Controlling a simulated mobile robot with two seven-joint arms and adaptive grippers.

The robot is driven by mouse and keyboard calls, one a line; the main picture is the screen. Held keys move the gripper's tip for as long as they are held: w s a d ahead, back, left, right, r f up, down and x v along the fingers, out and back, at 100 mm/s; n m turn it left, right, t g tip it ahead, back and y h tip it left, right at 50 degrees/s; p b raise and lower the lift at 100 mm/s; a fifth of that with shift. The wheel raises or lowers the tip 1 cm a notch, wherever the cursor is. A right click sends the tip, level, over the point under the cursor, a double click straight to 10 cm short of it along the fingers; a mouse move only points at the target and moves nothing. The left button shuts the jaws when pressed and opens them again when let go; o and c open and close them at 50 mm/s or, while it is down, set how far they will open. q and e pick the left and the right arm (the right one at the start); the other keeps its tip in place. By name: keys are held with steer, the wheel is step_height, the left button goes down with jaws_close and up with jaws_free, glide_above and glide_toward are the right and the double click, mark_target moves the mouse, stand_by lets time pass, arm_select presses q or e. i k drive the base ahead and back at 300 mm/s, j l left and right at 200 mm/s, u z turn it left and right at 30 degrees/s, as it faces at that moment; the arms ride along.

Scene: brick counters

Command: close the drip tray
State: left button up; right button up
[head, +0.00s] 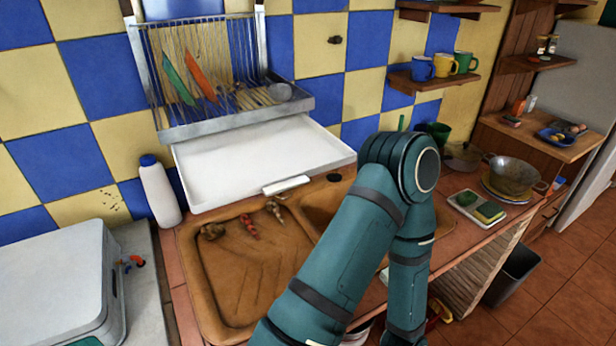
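The drip tray (255,160) is a wide, shallow white tray under the wire dish rack (205,70) on the tiled wall. It is pulled out toward me, over the back of the brown sink unit, and most of its white inside shows. A small white handle (287,185) sits at the middle of its front edge. One of my teal arms rises from the bottom, bends at a joint to the right of the tray and goes down out of the picture. It is apart from the handle in the picture. Neither gripper shows.
A white bottle with a blue cap (159,190) stands just left of the tray. Small items (248,226) lie on the sink's drainboard (235,285). Mugs (444,66) stand on a shelf at right.

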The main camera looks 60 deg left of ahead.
mark_target(272, 157)
steer(key=k+l+u, duration=0.35)
steer(key=u, duration=1.35)
steer(key=k+l, duration=0.1)
steer(key=l, duration=0.6)
